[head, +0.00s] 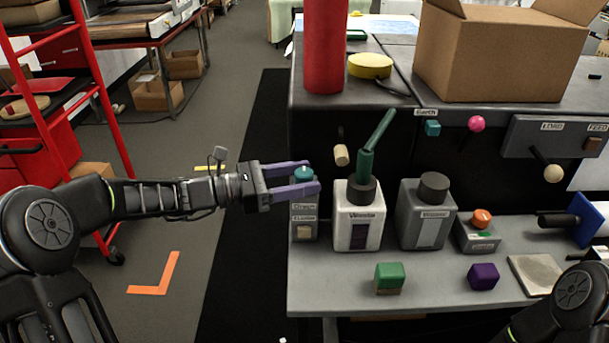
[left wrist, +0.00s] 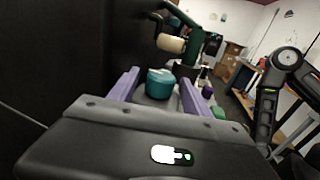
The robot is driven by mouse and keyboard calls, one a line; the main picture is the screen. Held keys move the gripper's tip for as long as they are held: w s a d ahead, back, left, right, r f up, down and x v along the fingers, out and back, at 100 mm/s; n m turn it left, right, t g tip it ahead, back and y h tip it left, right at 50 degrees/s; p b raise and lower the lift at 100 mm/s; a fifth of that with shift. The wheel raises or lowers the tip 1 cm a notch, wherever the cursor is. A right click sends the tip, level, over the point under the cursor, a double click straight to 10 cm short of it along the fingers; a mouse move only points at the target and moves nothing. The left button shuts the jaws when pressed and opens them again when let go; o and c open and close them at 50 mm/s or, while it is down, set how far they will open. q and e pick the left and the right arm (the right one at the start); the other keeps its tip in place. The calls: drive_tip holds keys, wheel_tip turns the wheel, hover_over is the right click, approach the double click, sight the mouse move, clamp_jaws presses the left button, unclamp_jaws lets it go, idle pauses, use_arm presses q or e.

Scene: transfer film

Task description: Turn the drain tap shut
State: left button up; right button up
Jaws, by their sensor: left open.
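The drain tap has a round teal knob (head: 303,172), which stands on a small grey box (head: 303,218) with labels at the left end of the bench. My left gripper (head: 311,176) is open, its two purple fingers on either side of the knob. In the left wrist view the teal knob (left wrist: 160,83) sits between the fingers, with a gap visible to the right finger; I cannot tell whether either finger touches it. My right gripper is out of view; only part of my right arm shows at the lower right.
Right of the tap stand a white Waste bottle (head: 343,236) under a green spout (head: 366,160) and a grey bottle (head: 411,231). A wooden knob (head: 341,155) sticks out above. Green (head: 389,278) and purple (head: 482,276) blocks lie on the bench front.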

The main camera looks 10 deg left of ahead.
use_arm(q)
drive_tip(key=shift+w+d, duration=0.15)
drive_tip(key=shift+d, duration=0.15)
drive_tip(key=shift+c, duration=0.6)
clamp_jaws()
